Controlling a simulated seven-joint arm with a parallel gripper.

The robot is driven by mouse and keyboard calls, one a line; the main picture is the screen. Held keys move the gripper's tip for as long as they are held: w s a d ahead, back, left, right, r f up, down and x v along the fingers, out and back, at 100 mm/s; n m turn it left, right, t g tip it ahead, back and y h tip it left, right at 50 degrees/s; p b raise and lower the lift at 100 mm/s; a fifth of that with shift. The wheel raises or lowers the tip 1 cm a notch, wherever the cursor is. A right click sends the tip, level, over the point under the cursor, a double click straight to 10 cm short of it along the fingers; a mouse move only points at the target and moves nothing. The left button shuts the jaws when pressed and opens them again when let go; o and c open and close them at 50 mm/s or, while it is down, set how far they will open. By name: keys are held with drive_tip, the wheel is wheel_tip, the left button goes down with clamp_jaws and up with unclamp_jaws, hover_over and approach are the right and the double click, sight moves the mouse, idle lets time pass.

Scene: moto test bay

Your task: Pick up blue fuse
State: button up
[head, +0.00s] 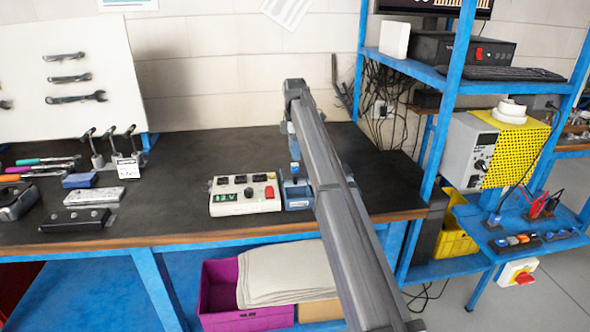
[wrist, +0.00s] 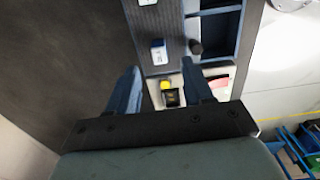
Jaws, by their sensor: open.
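A small blue block with a white label on top, which looks like the blue fuse (wrist: 159,52), sits on a grey ridged strip (wrist: 172,22) in the wrist view. My gripper (wrist: 162,78) is open and empty. Its two dark blue fingers are spread on either side of the picture's middle, and the fuse shows just beyond their tips, roughly between them. I cannot tell the height gap.
A second white-topped block (wrist: 147,2) is at the wrist view's top edge. A compartmented blue tray (wrist: 237,40) and a dark knob-like piece (wrist: 195,47) lie right of the fuse. A cream 12V tester (head: 232,207) stands beside the tray. The bench (head: 200,160) is clear behind the tester.

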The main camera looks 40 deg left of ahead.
sight(294, 164)
wheel_tip(294, 164, down, 5)
drive_tip(key=shift+s+a+r, duration=0.1)
clamp_jaws()
idle(0.6)
